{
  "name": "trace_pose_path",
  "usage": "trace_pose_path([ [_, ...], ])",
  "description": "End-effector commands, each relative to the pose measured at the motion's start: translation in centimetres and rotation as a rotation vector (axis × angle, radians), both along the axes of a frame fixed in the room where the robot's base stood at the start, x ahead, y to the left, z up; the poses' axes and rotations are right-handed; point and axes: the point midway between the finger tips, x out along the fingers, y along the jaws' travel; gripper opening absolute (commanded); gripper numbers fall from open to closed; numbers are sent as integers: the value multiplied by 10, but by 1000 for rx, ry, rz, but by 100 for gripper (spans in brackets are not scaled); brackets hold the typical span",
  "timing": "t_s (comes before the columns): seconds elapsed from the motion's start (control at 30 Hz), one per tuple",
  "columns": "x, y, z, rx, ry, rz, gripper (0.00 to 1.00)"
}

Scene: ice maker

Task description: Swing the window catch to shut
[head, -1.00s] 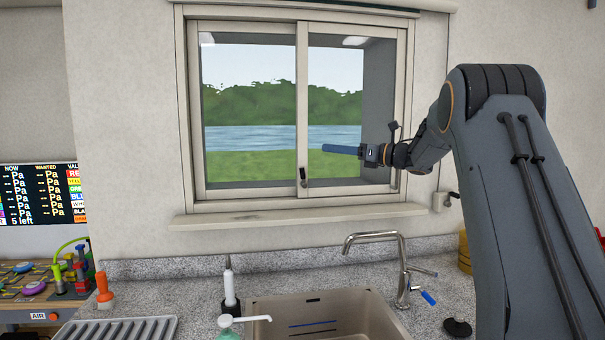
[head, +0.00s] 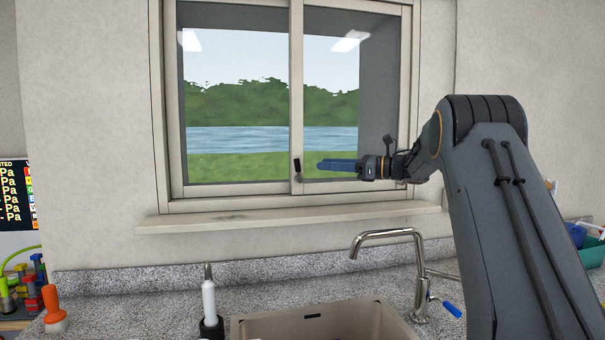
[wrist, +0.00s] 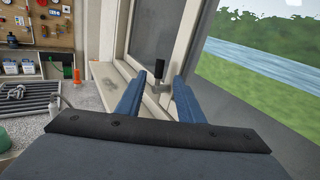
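The window catch (head: 297,167) is a small black lever on the middle upright of the sliding window (head: 297,100). In the wrist view the catch (wrist: 159,70) stands upright on a pale metal base, between and beyond my fingertips. My gripper (head: 321,164) is to the right of the catch in the head view, with its blue fingers pointing left at it. In the wrist view my gripper (wrist: 157,84) has its two blue fingers apart with nothing between them touching. A small gap to the catch shows in the head view.
The window sill (head: 290,218) runs below my gripper. A tap (head: 390,240) rises over the sink (head: 320,325), below and right. The wall beside the window is bare.

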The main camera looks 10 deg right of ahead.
Motion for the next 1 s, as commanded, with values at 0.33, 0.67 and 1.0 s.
trace_pose_path([
  [0.33, 20, 39, -1, 0, 0, 14, 34],
  [0.67, 42, 69, -2, 0, -1, 9, 34],
  [1.0, 45, 71, -3, 0, -1, 6, 34],
])
